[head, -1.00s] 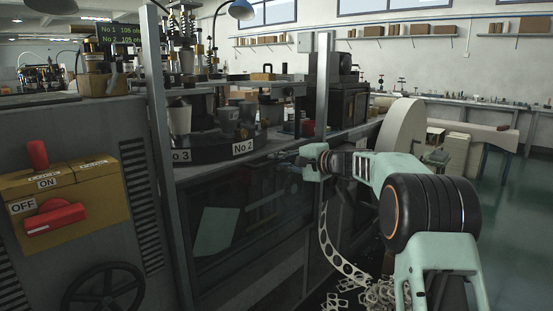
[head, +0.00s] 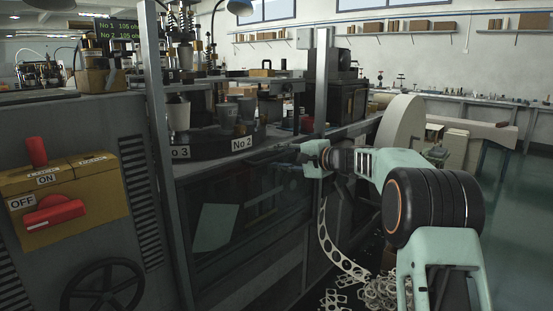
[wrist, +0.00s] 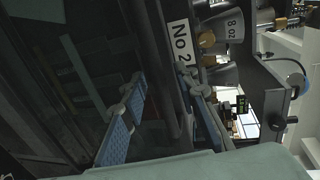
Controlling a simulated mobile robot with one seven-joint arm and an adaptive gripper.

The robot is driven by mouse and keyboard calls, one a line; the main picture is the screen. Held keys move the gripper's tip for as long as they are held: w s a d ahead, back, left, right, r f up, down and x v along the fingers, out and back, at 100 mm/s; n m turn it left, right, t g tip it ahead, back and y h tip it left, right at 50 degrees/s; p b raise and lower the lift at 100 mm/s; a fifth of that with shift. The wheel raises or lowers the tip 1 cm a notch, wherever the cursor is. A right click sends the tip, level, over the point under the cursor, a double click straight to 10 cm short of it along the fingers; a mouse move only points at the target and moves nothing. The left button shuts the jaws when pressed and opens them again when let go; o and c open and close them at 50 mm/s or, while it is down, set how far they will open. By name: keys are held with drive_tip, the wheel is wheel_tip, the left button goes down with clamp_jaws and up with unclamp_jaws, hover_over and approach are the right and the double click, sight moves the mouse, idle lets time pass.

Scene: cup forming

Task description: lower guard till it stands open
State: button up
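The guard (head: 262,215) is a dark see-through panel low on the machine's front, between two grey posts. Its top edge lies around the level of the round table with the No 2 label, so the opening above it is clear. My gripper (head: 284,161) is at the upper right of the guard, by the right post. In the wrist view, my gripper (wrist: 166,98) has its two blue-padded fingers apart, with a dark bar between them. A gap shows beside the left finger. I cannot tell whether the right finger touches the bar.
Paper cups stand on the round table (head: 212,142) behind the opening. A yellow switch box (head: 65,200) with red handles and a handwheel (head: 103,289) are at left. A punched paper strip (head: 338,252) hangs below my arm over scraps. Free floor (head: 520,215) lies at right.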

drive_tip(key=v, duration=1.1)
drive_tip(key=shift+d, duration=0.2)
drive_tip(key=shift+s, duration=0.1)
